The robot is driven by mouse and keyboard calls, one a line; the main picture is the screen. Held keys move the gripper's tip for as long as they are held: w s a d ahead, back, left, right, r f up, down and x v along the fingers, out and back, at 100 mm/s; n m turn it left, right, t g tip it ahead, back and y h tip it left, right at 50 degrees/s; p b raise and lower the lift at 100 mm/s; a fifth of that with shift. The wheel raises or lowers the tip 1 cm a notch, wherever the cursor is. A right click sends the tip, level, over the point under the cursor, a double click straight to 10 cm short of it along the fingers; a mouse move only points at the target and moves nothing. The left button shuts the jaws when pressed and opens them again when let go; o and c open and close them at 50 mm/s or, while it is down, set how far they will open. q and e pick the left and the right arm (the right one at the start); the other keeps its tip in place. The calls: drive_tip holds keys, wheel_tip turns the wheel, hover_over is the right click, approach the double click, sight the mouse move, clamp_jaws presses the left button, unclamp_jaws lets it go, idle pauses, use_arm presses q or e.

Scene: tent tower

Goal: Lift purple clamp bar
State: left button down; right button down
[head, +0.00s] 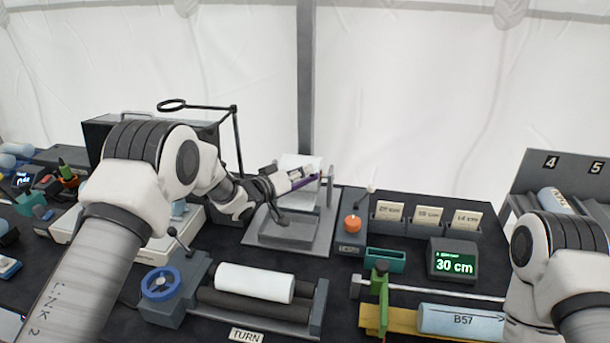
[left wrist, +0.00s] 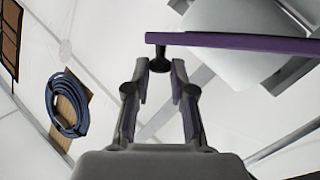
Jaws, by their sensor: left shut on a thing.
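The purple clamp bar (head: 303,184) is at the grey press stand (head: 290,237), partly hidden by my left gripper (head: 308,173) in the head view. In the left wrist view the bar (left wrist: 240,43) runs from the upper centre to the right edge, with a dark knob (left wrist: 160,64) under its left end. The fingertips of my left gripper (left wrist: 160,80) are shut around this knob. A white sheet (head: 297,163) stands behind the bar in the head view. My right gripper is out of view; only part of the right arm shows at the lower right.
In front of the stand is a roller unit with a white roll (head: 254,282) and a blue handwheel (head: 160,284). To the right are a lever box (head: 352,224), cards in holders (head: 427,214) and a display reading 30 cm (head: 453,263). A thin black post (head: 237,140) rises behind my left arm.

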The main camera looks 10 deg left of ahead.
use_arm(q)
drive_tip(key=shift+r, duration=0.1)
drive_tip(key=c, duration=1)
unclamp_jaws()
drive_tip(key=shift+w, duration=0.1)
drive_tip(key=v, duration=1.2)
drive_tip(key=shift+d, duration=0.1)
